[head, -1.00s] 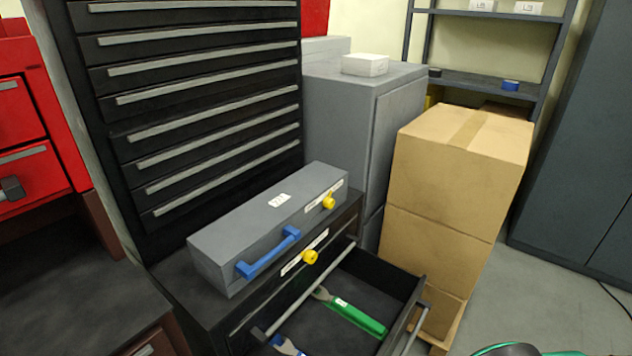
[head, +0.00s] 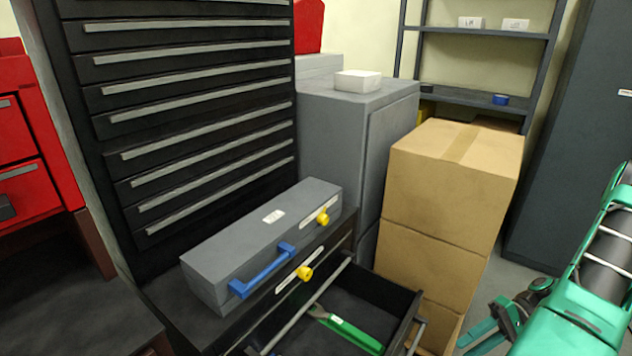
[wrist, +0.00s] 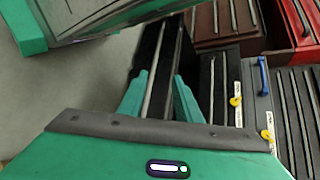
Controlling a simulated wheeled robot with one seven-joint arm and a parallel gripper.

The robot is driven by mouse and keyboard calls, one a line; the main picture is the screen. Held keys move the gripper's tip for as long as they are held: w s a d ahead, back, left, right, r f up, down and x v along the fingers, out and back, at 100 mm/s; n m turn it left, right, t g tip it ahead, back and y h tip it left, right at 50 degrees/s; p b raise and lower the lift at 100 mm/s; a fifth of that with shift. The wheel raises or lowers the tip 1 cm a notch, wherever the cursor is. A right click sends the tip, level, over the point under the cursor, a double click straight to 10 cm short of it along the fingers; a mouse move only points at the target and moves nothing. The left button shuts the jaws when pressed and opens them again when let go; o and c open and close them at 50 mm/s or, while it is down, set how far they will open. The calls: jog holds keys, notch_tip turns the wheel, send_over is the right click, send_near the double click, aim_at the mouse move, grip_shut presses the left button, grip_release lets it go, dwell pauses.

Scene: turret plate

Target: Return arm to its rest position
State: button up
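My green arm shows at the right edge of the head view, with my gripper (head: 480,338) at its lower end, to the right of the open drawer and the cardboard boxes. In the wrist view my gripper (wrist: 159,78) has its two green fingers apart, with nothing between them. The open black drawer (wrist: 150,62) shows beyond the fingers. In the head view the drawer (head: 402,300) holds a green-handled tool (head: 350,332). The fingertips are hard to make out in the head view.
A grey box (head: 225,250) with a blue handle sits on the black cabinet beside the tall drawer cabinet (head: 190,110). Stacked cardboard boxes (head: 450,190) stand between the drawer and a dark locker (head: 570,150). A red cabinet (head: 25,150) is at left.

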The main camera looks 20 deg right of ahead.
jog(key=w+a+r+g+h, duration=0.15)
jog(key=r+h, duration=0.25)
jog(key=r, duration=0.6)
jog(key=w+a+r+g+h, duration=0.1)
jog(key=a+r+h, duration=0.25)
jog(key=r, duration=0.65)
jog(key=s+a+r+m+t+h, duration=0.1)
jog(key=s+a+r+t+h, duration=0.2)
jog(key=s+a+r+h, duration=0.2)
jog(key=s+a+r, duration=0.2)
jog(key=s+r, duration=0.2)
jog(key=r, duration=0.2)
jog(key=shift+s+a+r+m, duration=0.2)
jog(key=shift+s+r+m, duration=0.05)
jog(key=shift+m, duration=0.15)
jog(key=shift+w+f, duration=0.25)
jog(key=shift+w, duration=0.35)
